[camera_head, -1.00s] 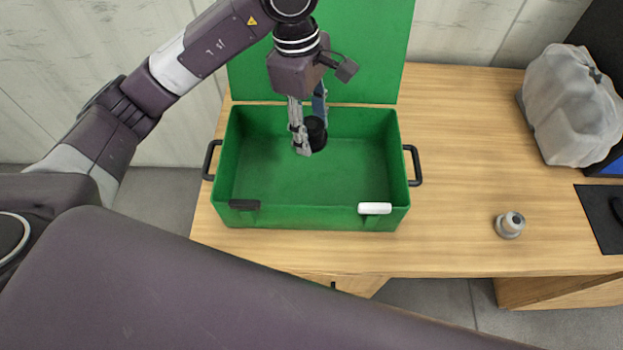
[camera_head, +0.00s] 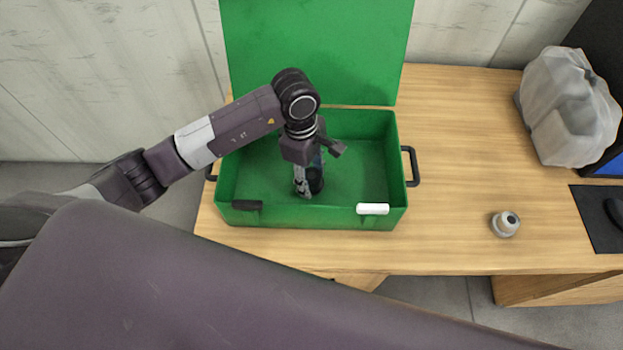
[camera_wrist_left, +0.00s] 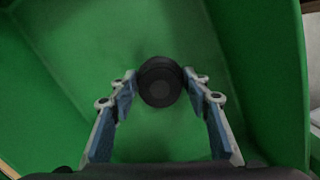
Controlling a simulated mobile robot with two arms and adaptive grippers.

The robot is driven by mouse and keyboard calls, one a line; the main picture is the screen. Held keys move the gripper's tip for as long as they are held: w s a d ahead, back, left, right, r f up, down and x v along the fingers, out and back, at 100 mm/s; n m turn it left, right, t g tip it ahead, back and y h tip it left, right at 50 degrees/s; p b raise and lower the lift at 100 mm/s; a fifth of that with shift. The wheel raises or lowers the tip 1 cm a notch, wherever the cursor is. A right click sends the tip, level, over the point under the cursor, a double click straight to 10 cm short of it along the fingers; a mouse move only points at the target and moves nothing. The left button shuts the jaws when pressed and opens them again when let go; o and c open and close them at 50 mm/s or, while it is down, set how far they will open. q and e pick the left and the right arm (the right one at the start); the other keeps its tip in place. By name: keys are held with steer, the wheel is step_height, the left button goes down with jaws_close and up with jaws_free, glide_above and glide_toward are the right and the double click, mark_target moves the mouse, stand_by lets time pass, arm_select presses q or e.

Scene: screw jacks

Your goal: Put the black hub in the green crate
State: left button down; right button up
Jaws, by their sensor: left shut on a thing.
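The green crate (camera_head: 236,186) stands on the wooden table with its lid raised at the back. My left gripper (camera_head: 308,190) reaches down inside the crate, near its middle. It is shut on the black hub (camera_head: 316,182), which is partly hidden by the fingers in the head view. In the left wrist view the round black hub (camera_wrist_left: 160,82) sits between the two fingertips of the left gripper (camera_wrist_left: 161,88), with green crate floor and walls around it. I cannot tell whether the hub touches the crate floor. My right gripper is not in view.
A small grey screw jack part (camera_head: 505,224) stands on the table (camera_head: 450,180) right of the crate. A grey wrapped bag-like object (camera_head: 566,108) and a black mat (camera_head: 597,220) are at the far right. The crate has dark side handles.

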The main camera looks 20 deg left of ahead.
arm_select(q)
steer(key=shift+f, duration=0.95)
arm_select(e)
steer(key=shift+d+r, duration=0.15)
arm_select(q)
steer(key=shift+f, duration=0.2)
steer(key=c, duration=1.1)
jaws_free()
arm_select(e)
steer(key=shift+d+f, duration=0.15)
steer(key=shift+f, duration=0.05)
arm_select(q)
steer(key=shift+r, duration=0.15)
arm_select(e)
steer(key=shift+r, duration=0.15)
